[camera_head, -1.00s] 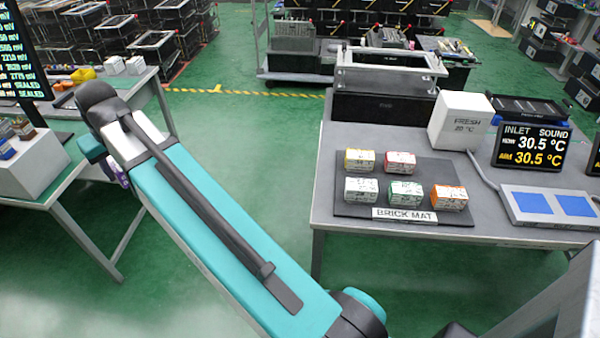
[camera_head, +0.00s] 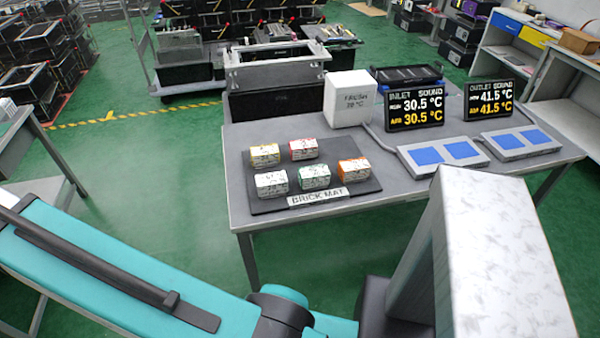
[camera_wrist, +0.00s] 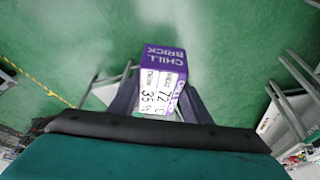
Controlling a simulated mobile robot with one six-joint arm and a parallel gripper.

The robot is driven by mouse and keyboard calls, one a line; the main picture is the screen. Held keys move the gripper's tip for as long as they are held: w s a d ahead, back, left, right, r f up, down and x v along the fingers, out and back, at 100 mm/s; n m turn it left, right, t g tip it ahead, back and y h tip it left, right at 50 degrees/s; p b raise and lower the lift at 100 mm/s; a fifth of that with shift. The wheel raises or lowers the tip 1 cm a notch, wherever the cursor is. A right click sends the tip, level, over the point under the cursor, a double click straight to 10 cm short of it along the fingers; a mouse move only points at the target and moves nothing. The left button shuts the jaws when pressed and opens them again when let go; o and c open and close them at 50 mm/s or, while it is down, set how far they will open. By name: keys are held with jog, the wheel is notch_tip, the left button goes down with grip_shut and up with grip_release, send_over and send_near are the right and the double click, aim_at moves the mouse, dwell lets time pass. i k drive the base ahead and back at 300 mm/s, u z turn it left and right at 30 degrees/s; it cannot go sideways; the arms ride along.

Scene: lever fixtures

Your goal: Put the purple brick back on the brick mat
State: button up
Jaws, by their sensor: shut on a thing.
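The purple brick (camera_wrist: 163,62) shows in the wrist view, with a purple top reading "CHILL BRICK" and a white printed label. My gripper (camera_wrist: 158,100) is shut on it and holds it up over the green floor. The brick mat (camera_head: 262,208) is a dark mat with a "BRICK MAT" label on the grey table. It bears several bricks: yellow (camera_head: 265,155), red (camera_head: 303,149), white (camera_head: 271,184), green (camera_head: 314,177) and orange (camera_head: 354,171).
On the same table (camera_head: 400,192) stand a white box (camera_head: 349,98), an "INLET SOUND" display (camera_head: 415,107), an "OUTLET SOUND" display (camera_head: 490,100) and blue-topped pads (camera_head: 443,154). A dark bin with a metal frame (camera_head: 276,100) is behind. Green floor lies open left of the table.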

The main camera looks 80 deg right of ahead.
aim_at(339, 150)
jog(key=u, duration=0.05)
jog(key=k, duration=1.25)
jog(key=z, duration=0.45)
jog(key=i, duration=1)
jog(key=u, duration=0.05)
